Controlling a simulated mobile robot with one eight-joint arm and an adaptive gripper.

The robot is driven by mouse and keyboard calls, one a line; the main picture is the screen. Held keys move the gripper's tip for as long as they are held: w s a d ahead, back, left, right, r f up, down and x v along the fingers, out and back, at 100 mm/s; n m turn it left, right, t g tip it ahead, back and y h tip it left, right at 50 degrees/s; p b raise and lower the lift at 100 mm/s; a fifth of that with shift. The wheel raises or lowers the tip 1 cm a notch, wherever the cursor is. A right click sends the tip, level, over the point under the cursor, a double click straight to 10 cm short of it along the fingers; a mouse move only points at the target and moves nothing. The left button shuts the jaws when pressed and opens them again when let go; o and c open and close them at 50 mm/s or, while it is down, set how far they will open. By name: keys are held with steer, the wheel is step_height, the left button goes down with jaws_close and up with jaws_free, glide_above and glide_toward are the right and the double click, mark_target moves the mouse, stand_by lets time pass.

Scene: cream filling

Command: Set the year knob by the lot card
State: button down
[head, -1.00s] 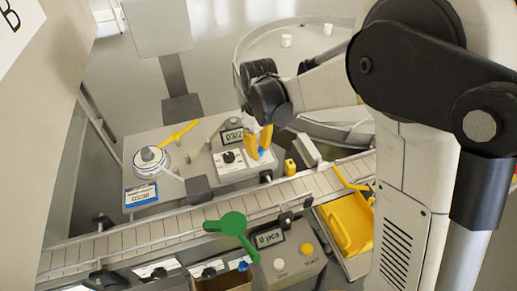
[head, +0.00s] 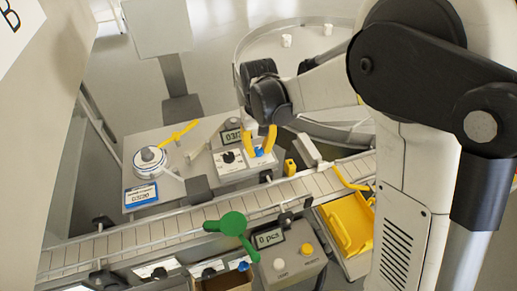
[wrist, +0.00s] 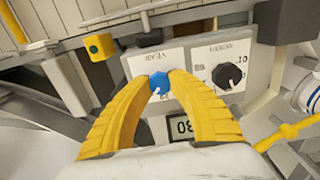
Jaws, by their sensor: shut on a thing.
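The blue year knob (wrist: 159,83) sits on a white panel (wrist: 198,57) under the word YEAR. My gripper (wrist: 160,78) has its two yellow fingers shut on the knob from both sides. In the head view the gripper (head: 259,150) stands over the right part of the panel, and the blue knob (head: 259,153) shows between the fingertips. A black month knob (wrist: 227,76) is beside it on the same panel. A small display (head: 232,136) stands behind the panel; its text is partly hidden by my gripper. The lot card (head: 141,195) with a blue border lies at the station's front left.
A white round device (head: 149,160) with a yellow lever (head: 180,132) stands at the left. The conveyor (head: 180,220) runs in front of the station. A yellow block (head: 290,167) is right of the panel. A green paddle (head: 232,225) is in front.

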mark_target(259, 149)
stand_by(0.3)
steer(key=c, duration=1.2)
jaws_free()
steer(key=shift+o, duration=0.2)
step_height(259, 149, up, 12)
